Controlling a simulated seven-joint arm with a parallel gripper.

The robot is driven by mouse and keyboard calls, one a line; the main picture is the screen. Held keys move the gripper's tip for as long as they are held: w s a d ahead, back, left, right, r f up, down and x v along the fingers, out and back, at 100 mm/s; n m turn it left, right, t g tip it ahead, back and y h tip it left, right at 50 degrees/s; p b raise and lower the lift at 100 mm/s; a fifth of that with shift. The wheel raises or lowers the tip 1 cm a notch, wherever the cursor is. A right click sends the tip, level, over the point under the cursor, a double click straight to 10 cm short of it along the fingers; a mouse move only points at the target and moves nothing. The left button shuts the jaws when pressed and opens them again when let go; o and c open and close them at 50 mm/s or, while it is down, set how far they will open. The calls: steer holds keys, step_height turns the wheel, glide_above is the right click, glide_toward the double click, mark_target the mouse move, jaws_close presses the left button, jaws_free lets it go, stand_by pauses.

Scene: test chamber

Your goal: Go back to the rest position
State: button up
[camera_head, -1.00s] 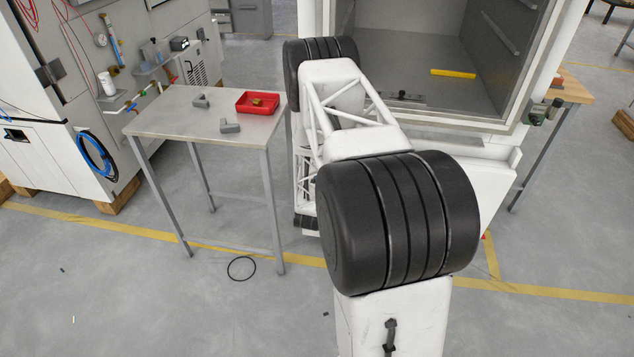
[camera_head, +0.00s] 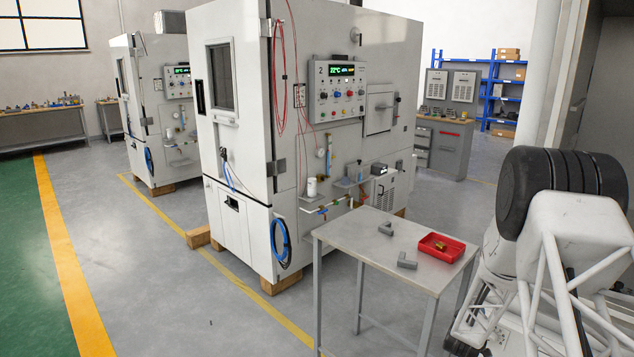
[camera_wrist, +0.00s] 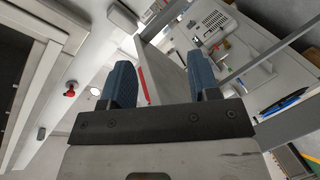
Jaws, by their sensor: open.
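My gripper (camera_wrist: 160,62) shows in the wrist view with its two blue fingers apart. Nothing is held between them. The wrist view is tilted, with a table edge and the white cabinet's fittings beyond the fingers. In the head view my arm (camera_head: 565,190) stands at the right edge, beside the small table (camera_head: 345,233). I cannot clearly make out the gripper there; the lower part of the arm is partly hidden or cut off.
On the table are a red tray (camera_head: 458,256) with a small brass-coloured part (camera_head: 441,246) and two grey pieces (camera_head: 386,229) (camera_head: 406,262). A large white cabinet (camera_head: 240,150) stands behind it. The floor (camera_head: 160,270) at left is clear.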

steer(key=a+r+m+y, duration=0.1)
steer(key=a+r+y, duration=0.3)
steer(key=r, duration=0.6)
steer(key=s+a+r+m+g+y, duration=0.1)
steer(key=s+a+r+g+y, duration=0.1)
steer(key=s+a+r, duration=0.55)
steer(key=s+a+r+g+y, duration=0.15)
steer(key=s+a+r, duration=0.25)
steer(key=a+r, duration=0.55)
steer(key=s+a+r+m+g, duration=0.1)
steer(key=s+a+r+g, duration=0.1)
steer(key=s, duration=1)
steer(key=s+a+r+m+g+y, duration=0.1)
steer(key=s+a+r, duration=0.3)
steer(key=s, duration=0.8)
steer(key=s+a+r+g, duration=0.3)
steer(key=s+a, duration=0.2)
steer(key=s, duration=0.7)
steer(key=shift+s+a+r+m+g, duration=0.15)
steer(key=shift+s+a+m+g, duration=0.15)
steer(key=shift+a+m+g, duration=0.1)
